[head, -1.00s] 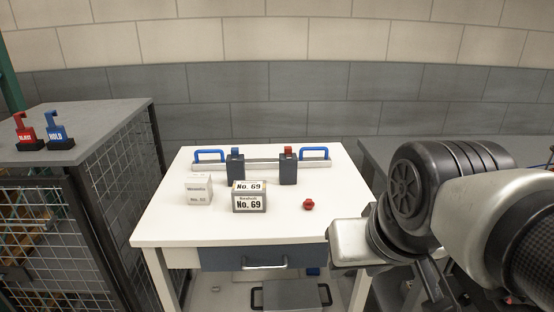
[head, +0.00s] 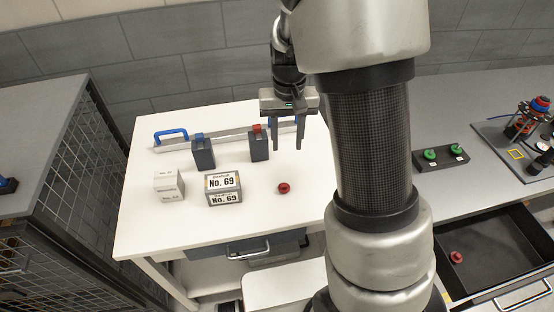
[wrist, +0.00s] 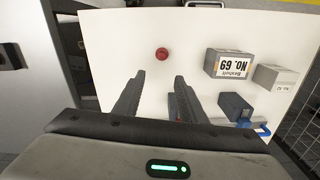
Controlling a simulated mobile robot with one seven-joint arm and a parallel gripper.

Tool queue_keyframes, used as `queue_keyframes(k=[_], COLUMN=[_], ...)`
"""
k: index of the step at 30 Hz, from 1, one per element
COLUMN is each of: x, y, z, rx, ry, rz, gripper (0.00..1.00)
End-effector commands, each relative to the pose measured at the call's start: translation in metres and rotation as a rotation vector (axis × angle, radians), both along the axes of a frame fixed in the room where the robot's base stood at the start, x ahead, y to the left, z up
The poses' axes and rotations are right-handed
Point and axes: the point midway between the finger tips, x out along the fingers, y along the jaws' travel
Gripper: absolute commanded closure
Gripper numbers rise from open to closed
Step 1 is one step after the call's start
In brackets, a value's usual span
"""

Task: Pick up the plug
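A small red round plug (head: 283,188) lies on the white table (head: 150,225), right of the No. 69 box. It also shows in the wrist view (wrist: 162,54), beyond my fingertips. My gripper (head: 287,148) points down above the back right part of the table. Its two fingers are apart with nothing between them, and the plug is apart from them. A second small red piece (head: 456,257) lies in the open dark drawer at the right; I cannot tell if it is the same kind.
A No. 69 box (head: 223,188) and a white box (head: 169,186) stand left of the plug. Two dark blocks (head: 203,152) (head: 259,144), with blue and red tops, stand behind, by a blue-handled rail (head: 171,135). The table front is clear.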

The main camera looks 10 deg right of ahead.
Motion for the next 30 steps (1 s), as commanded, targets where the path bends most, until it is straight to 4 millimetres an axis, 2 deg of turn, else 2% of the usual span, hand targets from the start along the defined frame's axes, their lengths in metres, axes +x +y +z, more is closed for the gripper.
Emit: queue_keyframes(k=[12, 16, 23, 30], x=[-0.003, -0.002, -0.003, -0.005], y=[0.000, 0.000, 0.001, 0.005], z=[-0.089, -0.107, -0.122, -0.157], rx=[-0.001, 0.000, 0.000, 0.000], ry=[0.006, 0.003, 0.003, 0.003], rz=[-0.001, 0.000, 0.000, 0.000], gripper=[0.62, 0.62, 0.62, 0.62])
